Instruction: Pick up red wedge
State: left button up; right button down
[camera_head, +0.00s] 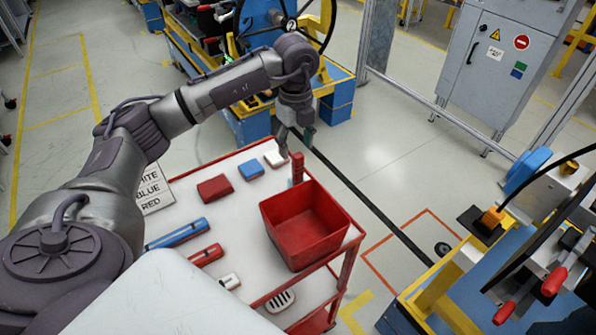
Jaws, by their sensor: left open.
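My left gripper (295,143) hangs pointing down over the far edge of the white-topped cart. It is open and nothing shows between its fingers. A narrow upright red piece (297,168) stands just below it, at the back edge of the red bin. I cannot tell whether the fingers touch it, or whether it is a wedge. A squat red block (214,188) with a sloped look lies on the cart, left of the gripper and apart from it. My right gripper is not in view.
The red bin (306,226) stands open at the cart's right side. A blue block (251,170), a white block (274,159), a blue bar (177,233), a red bar (206,255) and a label sheet (152,190) lie on the cart. A blue-yellow workbench (430,300) stands right.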

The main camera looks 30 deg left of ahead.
aim_at(298, 166)
pick_arm(q)
jog(key=shift+f, duration=0.85)
jog(key=f+p, duration=0.1)
jog(key=f, duration=0.2)
jog(key=f+p, duration=0.1)
jog(key=shift+d+f+p, duration=0.3)
jog(key=shift+f+p, duration=0.05)
jog(key=shift+f, duration=0.35)
grip_shut()
